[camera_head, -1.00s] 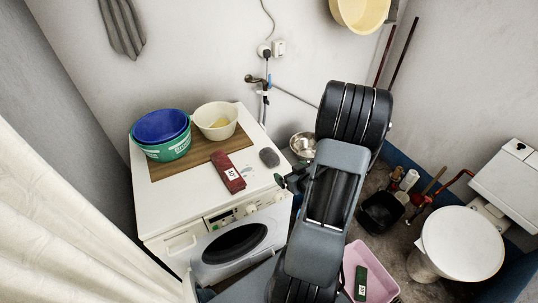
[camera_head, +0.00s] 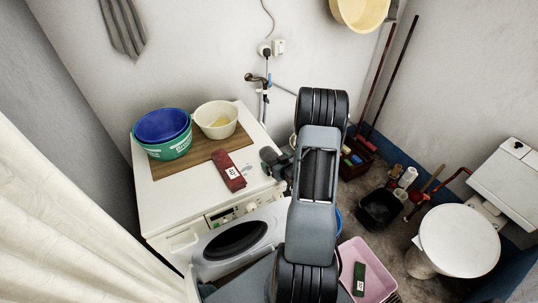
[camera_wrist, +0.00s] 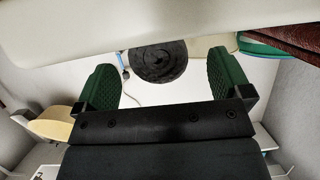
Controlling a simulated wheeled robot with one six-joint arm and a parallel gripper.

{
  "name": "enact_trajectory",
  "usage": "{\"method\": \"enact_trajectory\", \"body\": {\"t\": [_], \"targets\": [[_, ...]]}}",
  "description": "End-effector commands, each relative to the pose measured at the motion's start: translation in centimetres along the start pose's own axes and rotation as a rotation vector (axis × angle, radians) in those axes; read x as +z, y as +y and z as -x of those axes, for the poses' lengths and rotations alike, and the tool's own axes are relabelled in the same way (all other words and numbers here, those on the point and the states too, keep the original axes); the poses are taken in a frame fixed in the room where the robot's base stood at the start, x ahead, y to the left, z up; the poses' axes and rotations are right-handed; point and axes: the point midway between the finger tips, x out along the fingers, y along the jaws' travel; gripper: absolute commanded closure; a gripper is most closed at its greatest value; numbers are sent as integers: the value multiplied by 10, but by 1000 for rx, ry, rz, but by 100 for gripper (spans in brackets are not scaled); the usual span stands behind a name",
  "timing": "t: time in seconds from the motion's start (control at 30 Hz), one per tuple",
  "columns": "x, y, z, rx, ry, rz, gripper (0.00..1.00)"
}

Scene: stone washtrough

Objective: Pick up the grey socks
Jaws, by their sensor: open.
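The grey socks (camera_wrist: 158,62) show in the wrist view as a dark, rounded, coiled bundle. They sit on the white washing machine top, to the right of a red bundle with a white label (camera_head: 229,170). My gripper (camera_wrist: 161,66) is open, with one green finger on each side of the socks in the picture. I see a gap between the socks and each finger. In the head view my gripper (camera_head: 277,164) is at the right part of the machine top and largely hides the socks.
The washing machine (camera_head: 165,207) carries a wooden board, a green basin with a blue one in it (camera_head: 163,127), and a cream bowl (camera_head: 216,119). A pink tub (camera_head: 368,262) and a black bucket (camera_head: 379,209) stand on the floor to the right, near the toilet (camera_head: 459,242).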

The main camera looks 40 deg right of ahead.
Motion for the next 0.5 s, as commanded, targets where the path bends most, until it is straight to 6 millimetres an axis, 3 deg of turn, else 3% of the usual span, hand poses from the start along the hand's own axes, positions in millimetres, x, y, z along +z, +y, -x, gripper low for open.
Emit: {"method": "enact_trajectory", "body": {"t": [0.2,0.5], "targets": [[0,-1,-25,-2,-1,0,4],[0,0,-30,0,0,0,4]]}}
